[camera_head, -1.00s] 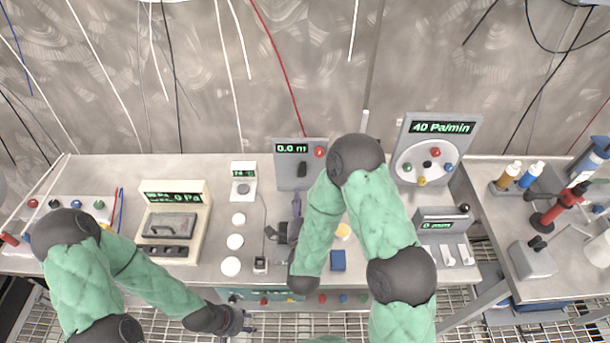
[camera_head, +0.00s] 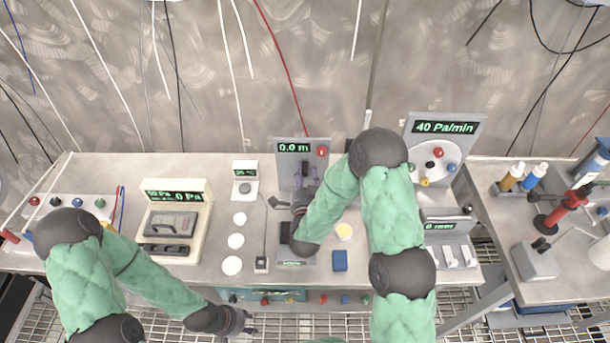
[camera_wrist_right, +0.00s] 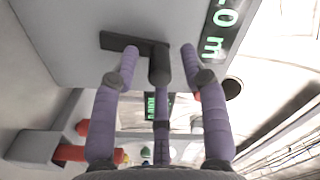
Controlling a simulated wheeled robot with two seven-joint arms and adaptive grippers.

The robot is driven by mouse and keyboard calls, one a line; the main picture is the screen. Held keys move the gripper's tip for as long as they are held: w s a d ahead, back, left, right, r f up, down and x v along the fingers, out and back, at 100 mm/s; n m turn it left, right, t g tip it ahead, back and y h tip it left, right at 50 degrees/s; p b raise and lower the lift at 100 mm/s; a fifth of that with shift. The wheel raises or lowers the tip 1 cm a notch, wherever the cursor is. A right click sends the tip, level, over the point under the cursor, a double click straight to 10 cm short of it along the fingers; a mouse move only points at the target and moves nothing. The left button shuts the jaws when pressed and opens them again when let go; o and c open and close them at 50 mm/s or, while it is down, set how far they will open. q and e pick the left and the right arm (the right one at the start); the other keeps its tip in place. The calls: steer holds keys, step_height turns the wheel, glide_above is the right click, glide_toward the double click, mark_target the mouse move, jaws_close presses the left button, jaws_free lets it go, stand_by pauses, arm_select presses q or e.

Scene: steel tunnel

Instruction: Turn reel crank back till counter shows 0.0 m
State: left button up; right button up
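The reel unit (camera_head: 290,170) is a grey panel at the back of the bench, and its green counter (camera_head: 293,147) reads 0.0 m. Its dark crank (camera_wrist_right: 130,42) is L-shaped in the right wrist view, with a round handle (camera_wrist_right: 160,64) sticking out towards me. My right gripper (camera_wrist_right: 160,52) is open, with its purple fingers either side of the handle and visible gaps. In the head view it is in front of the panel (camera_head: 304,186), partly hidden by my wrist. My left gripper (camera_head: 246,325) hangs at the bench's front edge, its fingers too small to read.
A gauge panel (camera_head: 445,125) reading 40 Pa/min stands to the right, above a smaller unit with white levers (camera_head: 447,257). A cream pressure box (camera_head: 197,190) and white discs (camera_head: 235,241) are to the left. A red button (camera_head: 322,152) sits beside the counter.

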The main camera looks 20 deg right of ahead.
jaws_close()
steer(key=m+b, duration=0.1)
steer(key=d+m+b, duration=0.1)
steer(key=b, duration=0.1)
steer(key=m+b, duration=0.1)
steer(key=shift+s+d+f+b, duration=0.2)
steer(key=shift+d+f+b, duration=0.05)
steer(key=shift+f+b, duration=0.15)
steer(key=shift+d+m+b, duration=0.25)
steer(key=shift+m+b, duration=0.3)
steer(key=shift+m, duration=0.25)
steer(key=shift+o, duration=0.6)
jaws_free()
steer(key=shift+s, duration=0.1)
steer(key=v, duration=1.2)
